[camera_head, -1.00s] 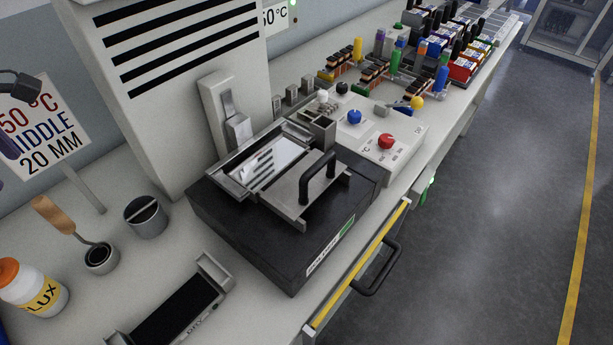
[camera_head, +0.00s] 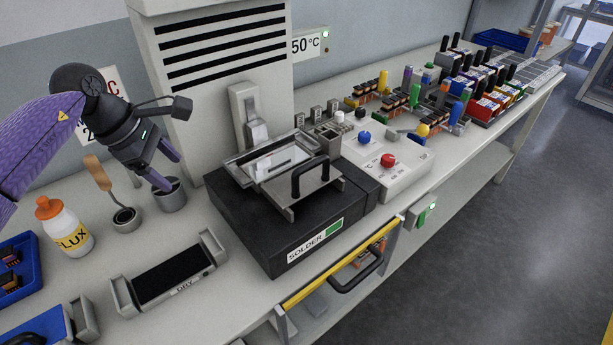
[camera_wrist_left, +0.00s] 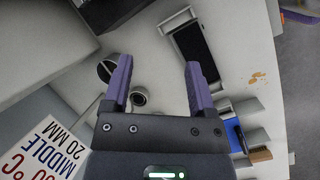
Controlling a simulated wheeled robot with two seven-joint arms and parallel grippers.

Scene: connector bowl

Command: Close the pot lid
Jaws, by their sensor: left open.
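The black solder pot (camera_head: 250,225) stands on the bench in the middle of the head view. Its grey lid (camera_head: 292,207) with a black arched handle (camera_head: 311,172) covers the right part of the opening. The bright solder surface (camera_head: 270,163) shows uncovered to the left of the lid. My left gripper (camera_head: 170,172) is open and empty, above the bench to the left of the pot, near a grey cup. In the left wrist view the open fingers (camera_wrist_left: 158,66) point down over the bench, with nothing between them.
A grey cup (camera_head: 168,196), a small pot with a wooden-handled brush (camera_head: 103,178), a flux bottle (camera_head: 66,228) and a black-topped tray (camera_head: 172,278) lie left of the pot. A tall vented cabinet (camera_head: 225,110) stands behind it. A control box (camera_head: 405,165) with knobs is at its right.

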